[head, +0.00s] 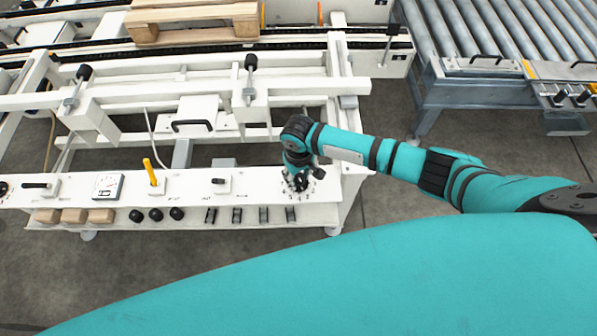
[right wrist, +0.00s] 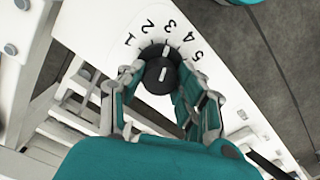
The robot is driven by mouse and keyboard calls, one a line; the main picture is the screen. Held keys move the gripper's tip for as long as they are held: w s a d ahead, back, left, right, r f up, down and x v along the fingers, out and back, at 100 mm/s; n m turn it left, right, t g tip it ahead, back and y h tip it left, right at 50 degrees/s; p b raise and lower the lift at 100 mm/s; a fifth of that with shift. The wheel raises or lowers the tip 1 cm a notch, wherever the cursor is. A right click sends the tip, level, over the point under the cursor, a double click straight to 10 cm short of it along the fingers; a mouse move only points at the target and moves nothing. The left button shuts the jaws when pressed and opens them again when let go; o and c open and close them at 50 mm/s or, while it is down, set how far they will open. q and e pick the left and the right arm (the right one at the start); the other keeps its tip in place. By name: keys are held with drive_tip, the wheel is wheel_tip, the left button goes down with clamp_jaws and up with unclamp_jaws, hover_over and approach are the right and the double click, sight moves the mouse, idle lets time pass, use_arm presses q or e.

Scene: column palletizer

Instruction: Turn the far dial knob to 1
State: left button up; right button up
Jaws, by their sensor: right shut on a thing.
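A black dial knob (right wrist: 161,78) with white pointer marks stands on the white panel. It also shows at the panel's right end in the head view (head: 300,183), partly hidden by my gripper. Printed numbers 1 to 5 arc around it in the right wrist view. The pointer mark on the dial appears to point toward 3. My right gripper (right wrist: 162,74) has a finger on each side of the knob and is shut on it. In the head view my right gripper (head: 297,176) reaches down onto the panel. My left gripper is in neither view.
Along the white panel (head: 255,181) left of the dial are a small black-handled switch (head: 220,183), a yellow lever (head: 151,172) and a gauge (head: 107,186). A roller conveyor (head: 480,40) stands at the back right. A wooden pallet (head: 190,20) lies at the back.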

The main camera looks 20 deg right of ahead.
sight(299, 177)
drive_tip(key=n+p, duration=0.1)
drive_tip(key=n, duration=0.2)
drive_tip(key=shift+r, duration=0.15)
drive_tip(key=n+p, duration=0.1)
drive_tip(key=n, duration=0.2)
drive_tip(key=shift+n, duration=0.3)
drive_tip(key=n, duration=0.2)
drive_tip(key=shift+n+p, duration=0.3)
drive_tip(key=shift+n, duration=1.7)
drive_tip(key=o, duration=1.1)
drive_tip(key=shift+o, duration=0.2)
wheel_tip(299, 177, up, 12)
